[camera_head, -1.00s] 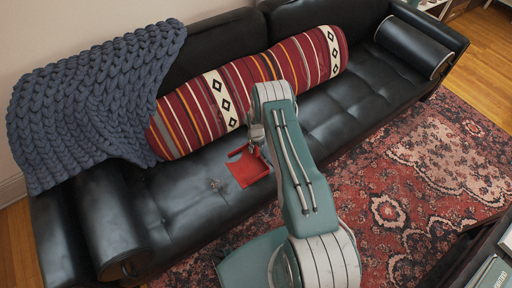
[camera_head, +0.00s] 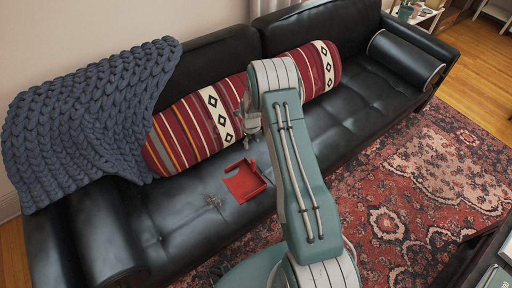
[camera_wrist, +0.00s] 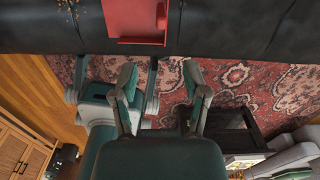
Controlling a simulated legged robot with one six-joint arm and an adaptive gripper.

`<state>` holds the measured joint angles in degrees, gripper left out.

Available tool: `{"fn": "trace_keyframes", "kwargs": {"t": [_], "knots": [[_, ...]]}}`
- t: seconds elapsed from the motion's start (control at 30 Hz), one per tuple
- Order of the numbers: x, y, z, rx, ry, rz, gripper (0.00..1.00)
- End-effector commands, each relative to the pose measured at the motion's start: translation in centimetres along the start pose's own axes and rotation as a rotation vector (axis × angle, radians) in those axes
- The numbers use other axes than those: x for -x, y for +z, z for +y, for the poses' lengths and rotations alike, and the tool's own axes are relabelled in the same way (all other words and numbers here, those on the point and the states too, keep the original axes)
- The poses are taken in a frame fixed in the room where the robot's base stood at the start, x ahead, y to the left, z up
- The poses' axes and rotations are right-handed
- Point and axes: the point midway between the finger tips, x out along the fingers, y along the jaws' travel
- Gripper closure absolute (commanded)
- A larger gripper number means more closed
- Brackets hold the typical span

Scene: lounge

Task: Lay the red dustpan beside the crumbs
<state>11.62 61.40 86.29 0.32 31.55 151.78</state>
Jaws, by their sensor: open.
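The red dustpan (camera_head: 245,181) lies on the black sofa seat, just right of a small patch of crumbs (camera_head: 213,200), with a narrow gap between them. In the wrist view the dustpan (camera_wrist: 136,20) is at the top edge, partly cut off, and the crumbs (camera_wrist: 70,8) are at its left. My gripper (camera_head: 251,132) is above the seat, behind and a little right of the dustpan, partly hidden by my arm. In the wrist view my gripper's fingers (camera_wrist: 160,75) are apart with nothing between them.
A striped red bolster (camera_head: 190,125) lies along the backrest close behind my gripper. A chunky blue knit blanket (camera_head: 85,120) covers the sofa's left end. The black sofa's (camera_head: 365,98) seat is clear to the right. A patterned rug (camera_head: 420,190) lies in front.

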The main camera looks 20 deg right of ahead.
Motion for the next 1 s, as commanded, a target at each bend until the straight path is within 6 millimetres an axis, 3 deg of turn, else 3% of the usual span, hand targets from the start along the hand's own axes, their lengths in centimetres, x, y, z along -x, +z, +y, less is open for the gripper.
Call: {"fn": "trace_keyframes", "kwargs": {"t": [0.03,0.23,0.47,0.7,1.0], "knots": [[2.5,0.6,0.1,0.063,-0.011,-0.019,0.41],[12.2,0.8,1.7,0.423,-0.051,-0.065,0.41],[22.4,-1.0,4.3,0.839,-0.116,-0.103,0.41],[31.2,-4.9,7.8,1.270,-0.204,-0.122,0.41],[39.0,-11.9,12.3,1.803,-0.343,-0.108,0.41]]}}
